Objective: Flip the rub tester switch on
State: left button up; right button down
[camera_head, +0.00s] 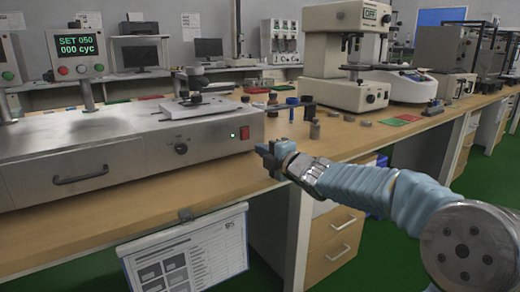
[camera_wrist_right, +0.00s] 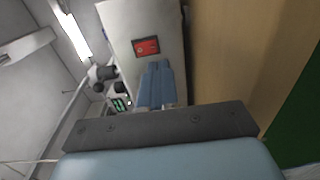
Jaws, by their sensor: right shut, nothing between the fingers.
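My right gripper (camera_head: 267,150) is shut and empty, in front of and a little right of the switch. In the right wrist view the closed blue fingers (camera_wrist_right: 156,82) point toward the red switch (camera_wrist_right: 146,47) in its dark frame, with a gap visible in the picture. I cannot judge its rocker position. My left gripper is out of view.
The tester's display (camera_head: 77,42) reads SET 050 and 000 cyc. Small bottles and blocks (camera_head: 315,130) stand on the wooden bench right of the tester, before a beige machine (camera_head: 345,60). A clipboard sheet (camera_head: 185,252) hangs from the bench's front edge.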

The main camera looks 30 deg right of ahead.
jog(key=s, duration=0.7)
jog(key=shift+s+d+f, duration=0.25)
jog(key=shift+d+f, duration=0.15)
